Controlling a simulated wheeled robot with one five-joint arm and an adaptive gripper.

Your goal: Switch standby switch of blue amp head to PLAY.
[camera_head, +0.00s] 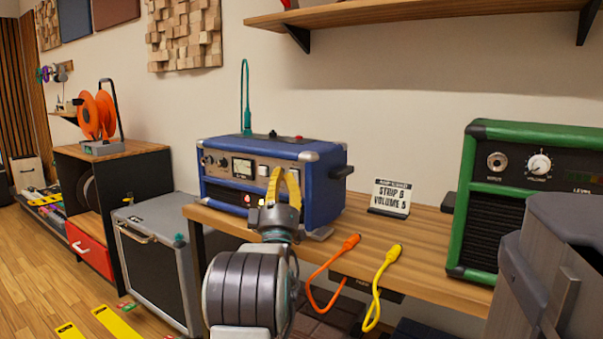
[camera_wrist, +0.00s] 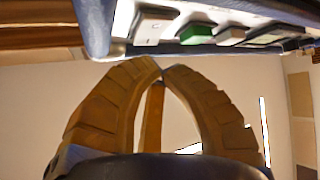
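The blue amp head (camera_head: 325,200) stands on the wooden bench, its front panel facing me, with knobs and a small lit display (camera_head: 243,167). My gripper (camera_head: 281,170) is in front of the panel's right part and hides some of it. Its yellow fingers meet at the tips, empty; they also meet in the wrist view (camera_wrist: 160,72). Above them there, apart from the tips, are a white switch (camera_wrist: 152,30), a green button (camera_wrist: 197,34) and another white switch (camera_wrist: 232,36). No label is readable, so I cannot tell which is standby or its position.
A sign (camera_head: 391,197) reading "STRIP B VOLUME 5" stands right of the amp. A green amp (camera_head: 470,203) is farther right. Orange (camera_head: 350,242) and yellow (camera_head: 393,253) cables hang over the bench's front edge (camera_head: 440,270). A grey speaker cabinet (camera_head: 155,260) stands left, below.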

